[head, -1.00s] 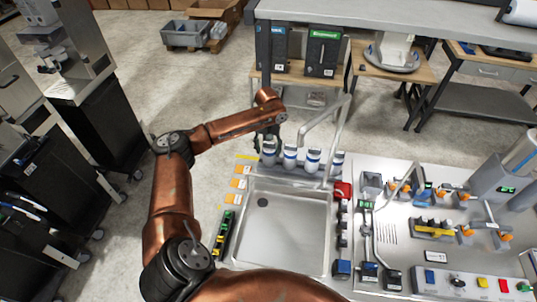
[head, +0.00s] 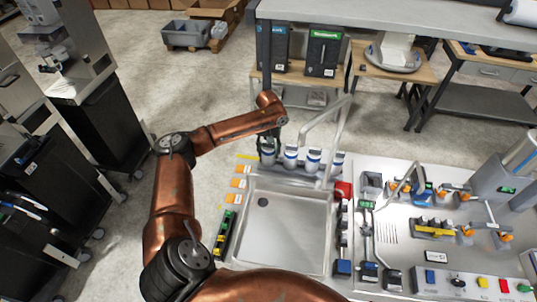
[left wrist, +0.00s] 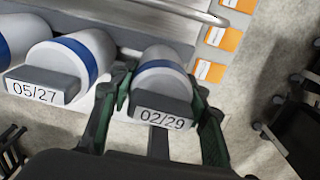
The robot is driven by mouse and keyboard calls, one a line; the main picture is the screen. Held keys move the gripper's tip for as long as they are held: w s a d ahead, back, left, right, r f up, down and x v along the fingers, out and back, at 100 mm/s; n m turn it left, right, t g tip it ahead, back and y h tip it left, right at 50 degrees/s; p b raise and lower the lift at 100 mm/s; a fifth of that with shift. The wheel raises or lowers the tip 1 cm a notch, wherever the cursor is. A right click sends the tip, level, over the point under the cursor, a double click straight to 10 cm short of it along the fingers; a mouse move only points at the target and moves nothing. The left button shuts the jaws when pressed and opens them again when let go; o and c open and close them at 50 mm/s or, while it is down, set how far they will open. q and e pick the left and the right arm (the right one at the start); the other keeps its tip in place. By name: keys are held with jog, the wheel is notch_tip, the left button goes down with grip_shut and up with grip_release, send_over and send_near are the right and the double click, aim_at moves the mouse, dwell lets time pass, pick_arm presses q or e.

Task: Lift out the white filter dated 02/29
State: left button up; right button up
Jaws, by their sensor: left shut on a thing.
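The white filter dated 02/29 (left wrist: 160,82) has a blue band and a grey label block, and it is the end one of a row. My left gripper (left wrist: 158,100) has its fingers on both sides of this filter and is shut on it. In the head view my left gripper (head: 269,143) is at the left end of the filter row behind the sink, over the leftmost filter (head: 268,156). The neighbouring filter dated 05/27 (left wrist: 66,65) stands beside it, apart from the fingers. My right gripper does not show.
More white filters with blue bands (head: 313,160) stand to the right in the row. A curved faucet pipe (head: 322,115) rises just right of my gripper. The steel sink (head: 285,262) is in front. Orange-and-white cards (head: 238,183) lie at its left.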

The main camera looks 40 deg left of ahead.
aim_at(269, 146)
pick_arm(q)
jog(key=shift+r, duration=0.1)
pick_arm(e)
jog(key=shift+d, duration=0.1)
pick_arm(q)
jog(key=shift+r, duration=0.5)
notch_tip(269, 146, up, 2)
jog(key=shift+d+r, duration=0.1)
jog(key=shift+r, duration=0.1)
jog(key=s+d+r, duration=0.9)
jog(key=d, duration=0.1)
jog(key=shift+d+r, duration=0.2)
jog(key=shift+r, duration=0.1)
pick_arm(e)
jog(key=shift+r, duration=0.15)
pick_arm(q)
jog(key=shift+s, duration=0.1)
jog(key=shift+p, duration=1.05)
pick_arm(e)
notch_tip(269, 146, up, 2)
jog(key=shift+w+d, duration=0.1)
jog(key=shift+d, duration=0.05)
